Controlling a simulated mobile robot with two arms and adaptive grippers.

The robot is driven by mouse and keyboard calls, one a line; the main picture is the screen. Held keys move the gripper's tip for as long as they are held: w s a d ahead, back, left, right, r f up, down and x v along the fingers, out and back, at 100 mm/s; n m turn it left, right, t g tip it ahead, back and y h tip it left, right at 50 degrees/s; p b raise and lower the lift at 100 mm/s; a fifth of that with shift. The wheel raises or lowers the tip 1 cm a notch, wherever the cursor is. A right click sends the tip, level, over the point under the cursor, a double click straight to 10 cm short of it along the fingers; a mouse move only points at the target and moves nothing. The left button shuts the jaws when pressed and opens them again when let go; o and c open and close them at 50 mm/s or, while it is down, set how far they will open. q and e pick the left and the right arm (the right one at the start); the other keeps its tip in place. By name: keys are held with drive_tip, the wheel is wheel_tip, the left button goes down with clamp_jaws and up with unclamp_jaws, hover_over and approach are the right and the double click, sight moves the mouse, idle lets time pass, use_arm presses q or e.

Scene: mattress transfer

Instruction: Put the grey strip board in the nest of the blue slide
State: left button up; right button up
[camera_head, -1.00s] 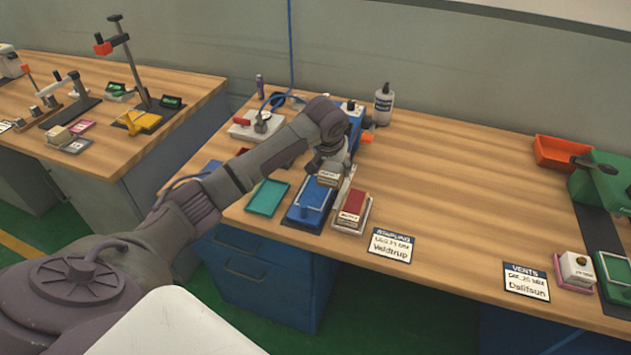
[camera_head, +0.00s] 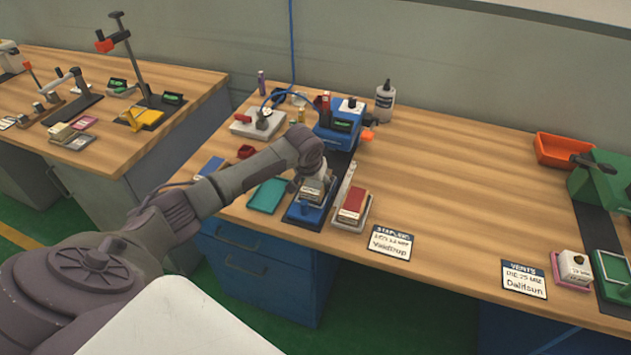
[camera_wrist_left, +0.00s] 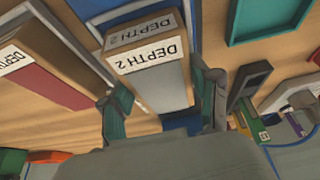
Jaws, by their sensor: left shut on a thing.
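The grey strip board (camera_wrist_left: 165,88) is a wood-coloured block with a grey strip and a "DEPTH 2" label. In the left wrist view it sits between the two fingers of my left gripper (camera_wrist_left: 160,103), which is shut on it. In the head view, my left gripper (camera_head: 312,178) holds the board (camera_head: 312,192) over the blue slide (camera_head: 303,213), near its front end. The board and gripper hide most of the nest. I cannot tell whether the board touches the slide. My right gripper is out of view.
A red-topped board (camera_head: 353,203) stands in a tray just right of the slide. A teal tray (camera_head: 267,196) lies just left. A blue machine (camera_head: 338,130) stands behind, and a name card (camera_head: 391,243) lies at the front. The bench's middle right is clear.

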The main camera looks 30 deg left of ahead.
use_arm(q)
drive_tip(key=shift+f, duration=0.15)
drive_tip(key=o, duration=1.2)
drive_tip(key=v, duration=1.2)
drive_tip(key=shift+r, duration=0.2)
